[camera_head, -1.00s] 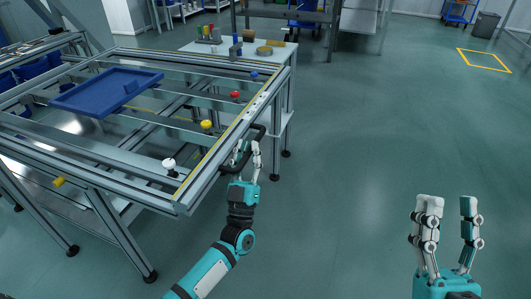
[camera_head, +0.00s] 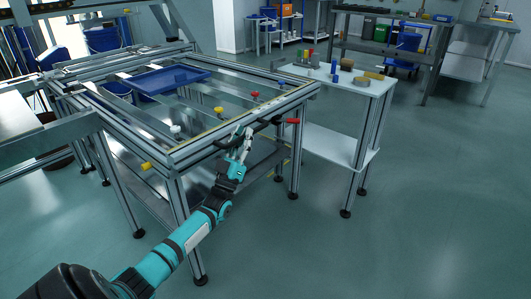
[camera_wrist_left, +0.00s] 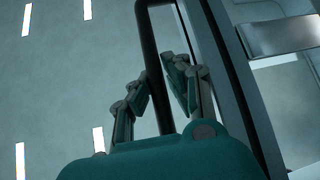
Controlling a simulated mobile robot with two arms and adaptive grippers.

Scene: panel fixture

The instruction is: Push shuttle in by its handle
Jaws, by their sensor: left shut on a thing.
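The shuttle's metal frame (camera_head: 197,146), with a yellow stripe along its front rail, lies on the aluminium stand. Its black handle (camera_head: 262,124) sticks out from the front rail. My left gripper (camera_head: 241,137) is shut on this handle, and the fingers hide part of it. In the left wrist view, the black handle bar (camera_wrist_left: 150,50) passes between the fingers of my left gripper (camera_wrist_left: 160,88). A blue tray (camera_head: 163,82) sits toward the back of the frame. My right gripper is out of view.
White, yellow and red knobs (camera_head: 255,95) line the frame, and a red knob (camera_head: 293,121) sticks out at the right front. A white side table (camera_head: 345,82) with small parts stands at the right. Floor (camera_head: 420,220) is clear at the right.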

